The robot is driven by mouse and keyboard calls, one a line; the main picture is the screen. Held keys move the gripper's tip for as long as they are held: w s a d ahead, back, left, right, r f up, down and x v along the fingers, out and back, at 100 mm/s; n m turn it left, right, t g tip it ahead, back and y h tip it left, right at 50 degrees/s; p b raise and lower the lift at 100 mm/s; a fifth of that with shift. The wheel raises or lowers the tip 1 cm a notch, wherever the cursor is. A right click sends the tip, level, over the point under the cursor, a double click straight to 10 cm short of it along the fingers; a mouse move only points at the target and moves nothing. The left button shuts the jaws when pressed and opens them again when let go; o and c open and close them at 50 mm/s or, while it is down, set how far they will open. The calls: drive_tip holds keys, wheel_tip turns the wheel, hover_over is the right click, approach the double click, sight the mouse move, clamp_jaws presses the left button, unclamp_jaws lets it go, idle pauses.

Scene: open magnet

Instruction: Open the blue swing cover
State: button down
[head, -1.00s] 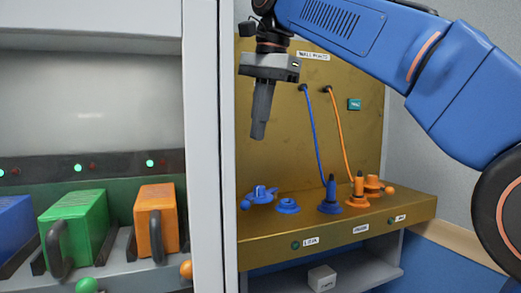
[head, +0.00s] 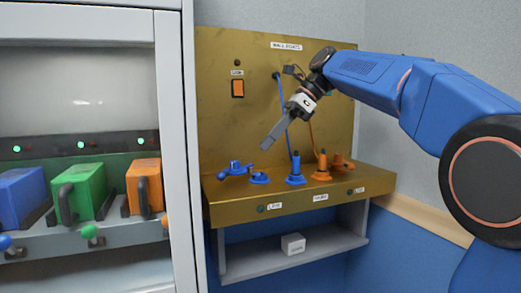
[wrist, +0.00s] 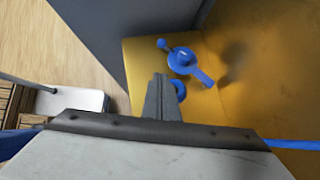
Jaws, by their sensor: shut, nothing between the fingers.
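The blue swing cover (head: 235,168) is at the left end of the brass shelf, with a round knob (head: 221,176) on its left. It also shows in the wrist view (wrist: 183,59), lying flat with an arm towards the lower right; I cannot tell what lies under it. A blue ring-shaped port (head: 259,178) is just right of it, partly hidden behind my fingers in the wrist view (wrist: 179,88). My gripper (head: 266,147) is shut and empty, tilted down and left, above and apart from the cover and port.
A blue plug (head: 296,172) and an orange plug (head: 322,168) stand on cords further right, beside an orange cover (head: 342,162). The cabinet's white post (head: 174,130) is close on the left. The brass back panel (head: 225,120) rises behind the shelf.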

sight(224, 174)
drive_tip(key=x, duration=0.9)
drive_tip(key=shift+a+f, duration=0.1)
drive_tip(key=shift+a, duration=0.95)
drive_tip(key=shift+a+f, duration=0.1)
drive_tip(key=shift+a, duration=0.6)
drive_tip(key=shift+w+a, duration=0.2)
drive_tip(key=shift+a, duration=0.25)
drive_tip(key=shift+w+a, duration=0.25)
drive_tip(key=shift+a, duration=0.15)
drive_tip(key=shift+d, duration=0.15)
